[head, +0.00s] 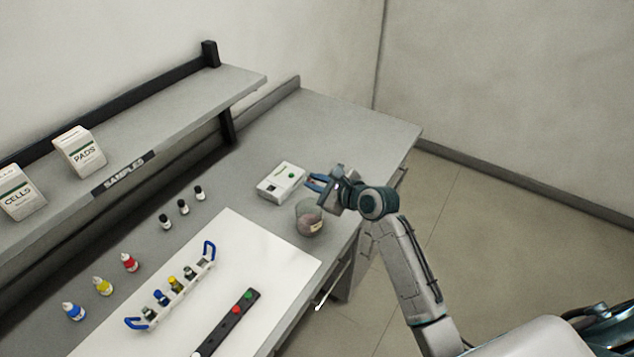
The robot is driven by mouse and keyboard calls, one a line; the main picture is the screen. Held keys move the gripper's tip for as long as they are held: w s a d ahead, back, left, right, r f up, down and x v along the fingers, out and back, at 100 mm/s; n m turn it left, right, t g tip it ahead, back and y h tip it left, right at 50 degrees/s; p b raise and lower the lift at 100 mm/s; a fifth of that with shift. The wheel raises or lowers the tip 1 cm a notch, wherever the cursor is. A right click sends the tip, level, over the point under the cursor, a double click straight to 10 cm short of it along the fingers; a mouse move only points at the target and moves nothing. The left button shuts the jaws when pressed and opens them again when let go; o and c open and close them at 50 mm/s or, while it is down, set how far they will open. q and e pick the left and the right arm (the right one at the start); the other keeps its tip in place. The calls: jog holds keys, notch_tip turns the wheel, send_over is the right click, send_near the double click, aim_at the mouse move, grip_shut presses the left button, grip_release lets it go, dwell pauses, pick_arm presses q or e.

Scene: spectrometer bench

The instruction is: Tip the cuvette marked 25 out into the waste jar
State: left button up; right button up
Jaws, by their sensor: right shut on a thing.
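My right gripper (319,183) is above and slightly behind the waste jar (309,222), close to its rim. It is shut on what seems to be a cuvette, mostly hidden by the fingers, and I cannot read any mark on it. The jar is glass with a label and dark reddish contents, and it stands near the right edge of the bench. The white cuvette rack (185,297) with blue end handles stands on the white mat and holds several cuvettes with coloured tops. Their marks are too small to read. My left gripper is not in view.
A black bar (226,322) with red and green buttons lies on the mat (275,262). Dropper bottles (103,286) and small black-capped vials (183,207) stand at the left, below a shelf (165,120).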

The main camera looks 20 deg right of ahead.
pick_arm(q)
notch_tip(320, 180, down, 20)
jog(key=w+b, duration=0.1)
jog(key=b, duration=1.8)
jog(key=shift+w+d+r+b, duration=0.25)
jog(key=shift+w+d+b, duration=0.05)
pick_arm(e)
notch_tip(320, 180, down, 3)
jog(key=n+t, duration=0.2)
jog(key=n, duration=0.2)
jog(key=n+t, duration=0.2)
jog(key=n, duration=0.3)
jog(key=n+t, duration=0.2)
jog(key=n, duration=0.3)
jog(key=shift+h, duration=0.3)
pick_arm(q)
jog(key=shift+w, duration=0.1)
